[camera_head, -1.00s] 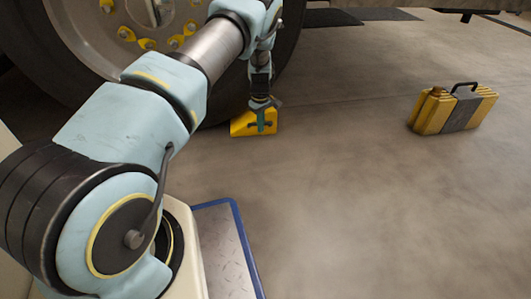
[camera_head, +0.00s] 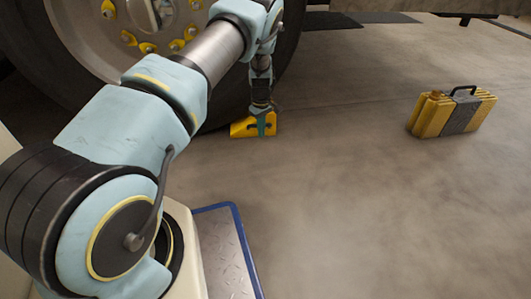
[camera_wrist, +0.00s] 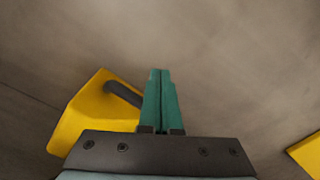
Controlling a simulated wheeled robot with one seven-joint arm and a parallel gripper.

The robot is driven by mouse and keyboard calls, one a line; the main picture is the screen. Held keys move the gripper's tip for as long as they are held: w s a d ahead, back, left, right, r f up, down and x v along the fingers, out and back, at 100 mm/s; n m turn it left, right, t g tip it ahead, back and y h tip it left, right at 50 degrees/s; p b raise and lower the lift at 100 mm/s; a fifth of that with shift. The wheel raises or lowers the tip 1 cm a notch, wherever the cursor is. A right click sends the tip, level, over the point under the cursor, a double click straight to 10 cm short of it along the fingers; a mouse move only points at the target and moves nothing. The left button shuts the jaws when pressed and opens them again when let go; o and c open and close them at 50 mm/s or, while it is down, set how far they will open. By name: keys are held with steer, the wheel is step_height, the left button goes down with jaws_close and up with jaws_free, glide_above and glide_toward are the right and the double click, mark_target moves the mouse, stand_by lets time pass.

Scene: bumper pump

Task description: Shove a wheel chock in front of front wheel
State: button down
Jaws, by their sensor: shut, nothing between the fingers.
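A yellow wheel chock (camera_head: 240,129) sits on the floor at the base of the large front wheel (camera_head: 60,60), close against or touching the tyre. I cannot tell if there is a gap. My gripper (camera_head: 262,128) points down at the right part of the chock, with its fingers shut and nothing between them. In the wrist view the shut green fingers (camera_wrist: 160,95) are beside the chock (camera_wrist: 92,112), which has a dark handle or slot on its top. The gripper base hides part of the chock. I cannot tell whether the fingers touch it.
A yellow and grey case (camera_head: 452,112) with a black handle stands on the floor at the right. A yellow corner (camera_wrist: 308,153) shows at the right edge of the wrist view. A blue-edged metal plate (camera_head: 228,250) is at the bottom. The floor between is clear.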

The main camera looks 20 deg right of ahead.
steer(key=shift+s+p, duration=0.4)
steer(key=shift+s, duration=0.2)
steer(key=shift+r, duration=0.1)
step_height(320, 180, up, 10)
steer(key=p, duration=0.7)
stand_by(0.6)
stand_by(0.4)
